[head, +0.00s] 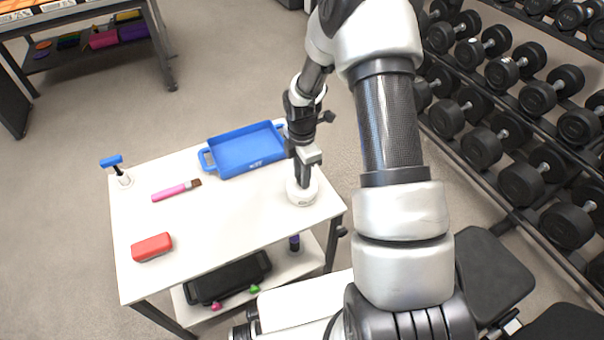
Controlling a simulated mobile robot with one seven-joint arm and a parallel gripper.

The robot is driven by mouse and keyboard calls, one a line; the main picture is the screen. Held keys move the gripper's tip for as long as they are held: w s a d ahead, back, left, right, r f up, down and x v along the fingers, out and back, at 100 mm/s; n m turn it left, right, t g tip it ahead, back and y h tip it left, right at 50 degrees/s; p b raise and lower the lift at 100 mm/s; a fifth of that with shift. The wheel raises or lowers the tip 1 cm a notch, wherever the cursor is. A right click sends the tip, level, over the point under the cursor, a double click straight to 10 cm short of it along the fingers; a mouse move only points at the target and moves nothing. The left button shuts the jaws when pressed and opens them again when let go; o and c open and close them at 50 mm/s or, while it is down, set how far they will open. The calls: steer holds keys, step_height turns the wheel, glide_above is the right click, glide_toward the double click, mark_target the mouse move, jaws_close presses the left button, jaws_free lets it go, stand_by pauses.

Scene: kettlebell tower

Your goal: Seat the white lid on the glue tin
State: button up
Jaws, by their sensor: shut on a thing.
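My gripper (303,182) points down over the right end of the white table and is shut on the white lid. Below its fingers is a round white object (303,199) near the table's right edge, with a small dark mark on its front. The fingers meet its top. I take this to be the white lid, but lid and glue tin cannot be told apart at this size. Whether the lid is seated, tilted or raised cannot be seen. The gripper and wrist hide part of the top and the far side.
On the white table (215,230) are a blue tray (245,168) left of my gripper, a pink-handled brush (175,191), a red block (151,247) and a blue-topped tool (112,161). The table's middle is clear. A dumbbell rack (520,110) stands to the right.

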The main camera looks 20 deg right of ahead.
steer(key=shift+f, duration=0.2)
steer(key=o, duration=1.2)
steer(key=shift+c, duration=0.9)
steer(key=shift+r+p, duration=2.25)
steer(key=shift+r, duration=0.8)
